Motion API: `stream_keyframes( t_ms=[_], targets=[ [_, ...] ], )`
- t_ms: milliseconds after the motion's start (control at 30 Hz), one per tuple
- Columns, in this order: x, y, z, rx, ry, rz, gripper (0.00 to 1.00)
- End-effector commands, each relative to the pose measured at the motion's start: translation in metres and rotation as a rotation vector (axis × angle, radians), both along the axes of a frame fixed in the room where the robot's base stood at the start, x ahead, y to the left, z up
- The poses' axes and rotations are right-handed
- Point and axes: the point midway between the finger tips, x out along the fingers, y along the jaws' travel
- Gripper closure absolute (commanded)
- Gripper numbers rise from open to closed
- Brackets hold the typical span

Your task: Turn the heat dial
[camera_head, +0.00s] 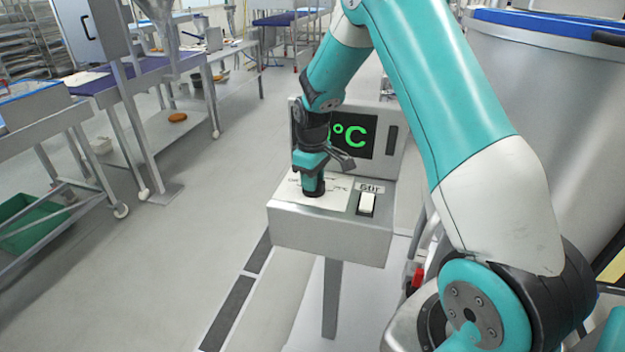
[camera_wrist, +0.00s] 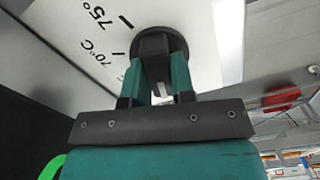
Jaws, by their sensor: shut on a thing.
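The heat dial (camera_wrist: 173,41) is a round black knob on a white scale plate (camera_wrist: 205,20) with marks that read 70°C and 75° in the wrist view. My gripper (camera_wrist: 157,75) is shut on the dial's raised grip, one finger on each side. In the head view my gripper (camera_head: 312,172) points down onto the control box (camera_head: 330,228), and the dial (camera_head: 313,192) shows just under it. The green digital display (camera_head: 352,136) behind shows "°C"; my arm hides its digits.
A white rocker switch (camera_head: 367,203) sits right of the dial on the same box. A large steel vessel (camera_head: 545,110) stands at the right. Steel tables (camera_head: 150,75) stand at the left, with a clear floor aisle (camera_head: 190,240) between.

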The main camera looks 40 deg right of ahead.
Motion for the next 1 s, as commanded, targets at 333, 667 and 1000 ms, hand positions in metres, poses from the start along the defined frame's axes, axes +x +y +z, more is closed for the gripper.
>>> stream_keyframes(
  t_ms=[333,667,1000],
  targets=[
    [0.001,0.0,0.002,-0.001,-0.005,0.006,1.0],
    [0.001,0.0,0.001,-0.001,-0.003,0.005,0.51],
    [0.001,0.0,0.028,-0.001,-0.007,0.004,0.51]
  ],
)
